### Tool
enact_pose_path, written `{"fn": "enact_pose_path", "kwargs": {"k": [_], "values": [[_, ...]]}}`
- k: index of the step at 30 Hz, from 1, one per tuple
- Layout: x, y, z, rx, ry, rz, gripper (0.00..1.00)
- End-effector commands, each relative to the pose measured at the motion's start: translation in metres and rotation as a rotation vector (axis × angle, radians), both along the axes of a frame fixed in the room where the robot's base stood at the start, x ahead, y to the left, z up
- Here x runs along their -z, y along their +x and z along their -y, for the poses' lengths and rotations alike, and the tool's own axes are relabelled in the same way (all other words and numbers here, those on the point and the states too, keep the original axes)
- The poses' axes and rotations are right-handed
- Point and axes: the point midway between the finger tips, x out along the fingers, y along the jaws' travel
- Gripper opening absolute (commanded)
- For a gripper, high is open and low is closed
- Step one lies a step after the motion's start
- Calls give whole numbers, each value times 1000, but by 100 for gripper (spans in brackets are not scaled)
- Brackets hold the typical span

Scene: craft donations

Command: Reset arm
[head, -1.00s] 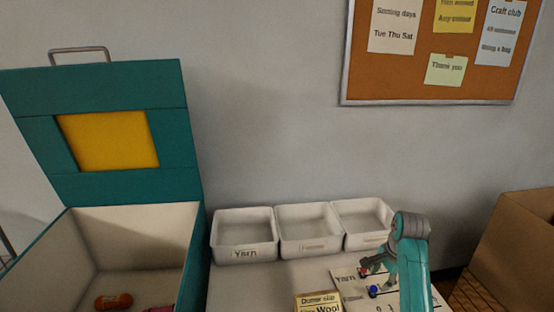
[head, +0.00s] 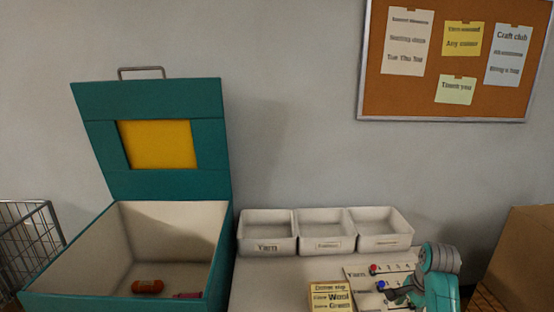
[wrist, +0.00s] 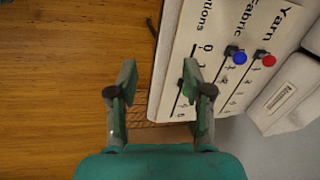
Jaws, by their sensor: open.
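My gripper (wrist: 160,85) is open and empty in the wrist view, its two fingers apart above the wooden floor and the edge of a white counting board (wrist: 215,62). In the head view my arm is at the lower right, over the right part of the board (head: 358,272); the fingers are hard to make out there.
An open teal chest (head: 215,262) with an orange yarn roll (head: 148,286) stands left. Three white bins, including the Yarn bin (head: 267,248), line the table's back. A donor slip (head: 329,297) lies in front. A cardboard box (head: 520,255) is right, a wire basket (head: 30,235) far left.

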Motion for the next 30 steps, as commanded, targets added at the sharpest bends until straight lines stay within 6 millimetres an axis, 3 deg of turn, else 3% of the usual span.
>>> {"fn": "enact_pose_path", "kwargs": {"k": [8,17,23,30], "values": [[29,-9,-10,-35,-16,32,50],[76,-28,-27,-101,-50,94,50],[126,-58,-48,-179,-95,167,50],[182,-113,-78,-299,-174,281,50]]}}
